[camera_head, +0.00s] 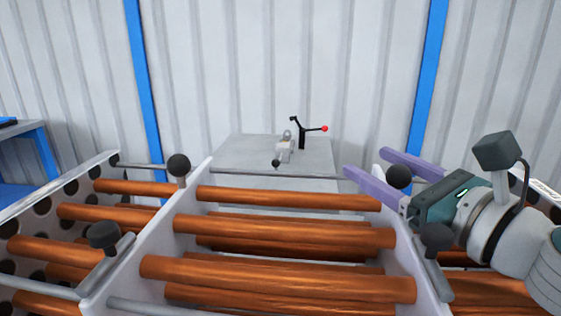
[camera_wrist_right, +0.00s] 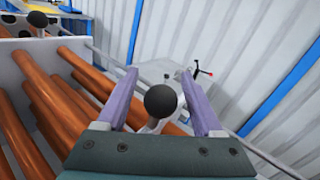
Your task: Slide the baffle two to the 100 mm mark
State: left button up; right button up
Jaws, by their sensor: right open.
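Two white upright baffle plates cross the copper tubes, a left one (camera_head: 150,240) and a right one (camera_head: 415,262). I cannot tell which is baffle two. The right plate carries a dark ball knob (camera_head: 399,175) near its far top corner and another at its near end. My right gripper (camera_head: 365,162) has its two lilac fingers open, with the far knob between them. In the right wrist view the knob (camera_wrist_right: 160,100) sits in the gap between the fingers (camera_wrist_right: 158,72), apart from both. My left gripper is out of view. No 100 mm mark is readable.
Copper tubes (camera_head: 285,235) run left to right through the plates, with thin grey rods (camera_head: 290,173) alongside. A holed plate (camera_head: 70,190) stands at the far left. Behind is a grey table (camera_head: 235,155) with a small clamp-like tool with a red tip (camera_head: 324,128).

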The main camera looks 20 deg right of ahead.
jog(key=s+b, duration=0.1)
jog(key=s, duration=0.2)
jog(key=s+b, duration=0.1)
jog(key=s, duration=0.1)
jog(key=s+b, duration=0.1)
jog(key=s, duration=0.2)
jog(key=shift+s+d+f, duration=0.15)
jog(key=shift+s+f, duration=0.1)
jog(key=shift+s, duration=0.1)
jog(key=shift+s+r, duration=0.25)
jog(key=shift+s, duration=0.35)
